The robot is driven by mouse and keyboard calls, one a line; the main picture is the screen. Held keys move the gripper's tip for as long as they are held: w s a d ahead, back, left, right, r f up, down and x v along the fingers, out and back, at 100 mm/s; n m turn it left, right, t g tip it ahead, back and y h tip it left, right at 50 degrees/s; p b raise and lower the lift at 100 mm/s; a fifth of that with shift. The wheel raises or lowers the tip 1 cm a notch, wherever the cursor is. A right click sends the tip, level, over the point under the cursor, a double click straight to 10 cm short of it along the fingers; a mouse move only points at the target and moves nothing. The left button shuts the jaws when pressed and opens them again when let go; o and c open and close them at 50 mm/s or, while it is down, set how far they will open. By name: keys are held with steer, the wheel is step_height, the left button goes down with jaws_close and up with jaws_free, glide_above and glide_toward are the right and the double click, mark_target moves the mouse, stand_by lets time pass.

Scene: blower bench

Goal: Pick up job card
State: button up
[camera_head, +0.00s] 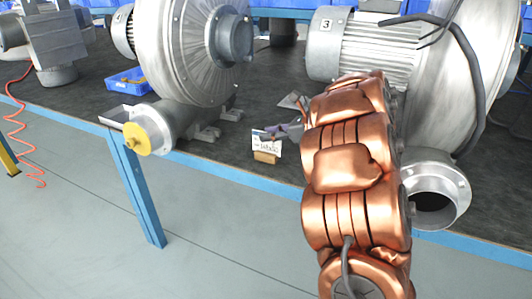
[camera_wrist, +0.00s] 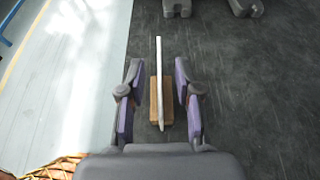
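The job card (camera_head: 267,142) is a white card with dark writing. It stands upright in a small wooden block (camera_head: 265,157) near the front edge of the bench. In the wrist view the card (camera_wrist: 159,85) shows edge-on as a thin white strip, with the block (camera_wrist: 154,112) under it. My gripper (camera_wrist: 158,85) is open, with one purple-padded finger on each side of the card and a gap on both sides. In the head view my gripper (camera_head: 288,131) is at the card's right side, partly hidden by my arm.
Two large grey blowers, one on the left (camera_head: 190,50) and one on the right (camera_head: 455,80), flank the card on the dark bench top (camera_head: 225,150). A blue bin (camera_head: 128,82) sits behind the left blower's yellow-capped outlet (camera_head: 138,139). The right blower's open outlet (camera_head: 440,190) is beside my arm.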

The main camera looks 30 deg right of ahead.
steer(key=shift+w+a+f, duration=0.3)
steer(key=shift+w+a, duration=0.1)
steer(key=shift+w, duration=0.15)
jaws_close()
